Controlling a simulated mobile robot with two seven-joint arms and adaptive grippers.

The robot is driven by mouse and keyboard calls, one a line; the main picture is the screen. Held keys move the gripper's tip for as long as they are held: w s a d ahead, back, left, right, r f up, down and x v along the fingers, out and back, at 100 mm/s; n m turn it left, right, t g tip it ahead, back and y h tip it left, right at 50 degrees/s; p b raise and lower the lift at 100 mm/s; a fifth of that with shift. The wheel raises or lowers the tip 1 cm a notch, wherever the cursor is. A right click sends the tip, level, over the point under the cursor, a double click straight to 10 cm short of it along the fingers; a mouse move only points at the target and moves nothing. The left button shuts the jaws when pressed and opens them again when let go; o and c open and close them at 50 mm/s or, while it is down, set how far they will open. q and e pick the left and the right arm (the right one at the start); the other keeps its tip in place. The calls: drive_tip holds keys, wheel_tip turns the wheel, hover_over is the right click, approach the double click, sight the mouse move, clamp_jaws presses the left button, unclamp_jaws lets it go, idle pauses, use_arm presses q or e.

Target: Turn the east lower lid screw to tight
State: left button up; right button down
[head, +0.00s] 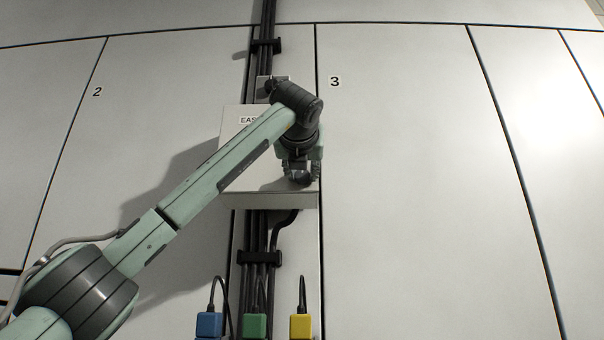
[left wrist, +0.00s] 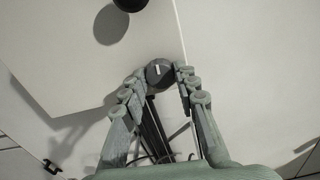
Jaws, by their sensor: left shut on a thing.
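The east box (head: 232,140) is a pale box on the wall, its label partly hidden by my left arm and reading "EAS". My left gripper (head: 300,176) is at the lower right part of its lid. In the left wrist view, my left gripper (left wrist: 165,80) is shut on the lower lid screw (left wrist: 159,73), a round dark knob with a short white mark. The mark stands nearly upright in that view. A second dark knob (left wrist: 130,4) shows at the top edge of that view, apart from the fingers. My right gripper is not in view.
Dark cables (head: 262,225) run up the wall behind the box, held by clamps (head: 259,258). Blue (head: 209,324), green (head: 255,326) and yellow (head: 300,326) connectors stand below the box. The wall panel marked 3 (head: 400,180) is bare to the right.

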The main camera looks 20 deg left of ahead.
use_arm(q)
drive_tip(key=shift+n, duration=0.5)
drive_tip(key=o, duration=1.2)
drive_tip(key=shift+c, duration=0.2)
drive_tip(key=v, duration=1.2)
